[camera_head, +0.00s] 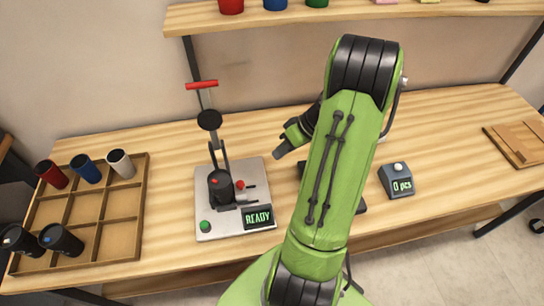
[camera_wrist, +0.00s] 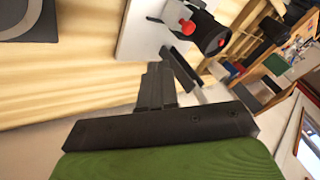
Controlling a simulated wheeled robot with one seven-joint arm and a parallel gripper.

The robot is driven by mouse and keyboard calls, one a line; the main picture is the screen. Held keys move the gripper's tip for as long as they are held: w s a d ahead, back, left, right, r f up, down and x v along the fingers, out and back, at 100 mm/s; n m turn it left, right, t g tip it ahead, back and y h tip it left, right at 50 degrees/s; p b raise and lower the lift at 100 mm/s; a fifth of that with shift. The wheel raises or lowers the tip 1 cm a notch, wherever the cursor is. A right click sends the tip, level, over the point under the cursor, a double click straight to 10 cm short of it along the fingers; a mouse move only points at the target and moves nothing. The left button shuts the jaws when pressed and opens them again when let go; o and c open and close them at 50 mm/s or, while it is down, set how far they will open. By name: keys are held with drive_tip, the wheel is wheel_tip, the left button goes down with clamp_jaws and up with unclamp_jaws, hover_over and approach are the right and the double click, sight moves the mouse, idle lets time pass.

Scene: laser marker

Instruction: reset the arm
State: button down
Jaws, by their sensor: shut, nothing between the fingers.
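My green arm (camera_head: 338,165) rises in the middle of the head view and bends over the table. My gripper (camera_head: 279,153) points left and down, to the right of the laser marker and apart from it. In the wrist view my gripper (camera_wrist: 160,66) shows dark fingers together, with nothing held. The laser marker (camera_head: 205,226) has a light base plate, a black upright with a red-handled lever, a red knob, a green button and a display reading READY. Part of it also shows in the wrist view (camera_wrist: 146,38).
A counter box (camera_head: 397,182) reads "0 pcs". A dark flat item (camera_head: 362,207) is mostly hidden behind my arm. Wooden boards (camera_head: 520,143) lie at right. A shelf (camera_head: 350,14) runs above.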

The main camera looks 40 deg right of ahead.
drive_tip(key=shift+s+r, duration=0.1)
drive_tip(key=shift+r, duration=0.2)
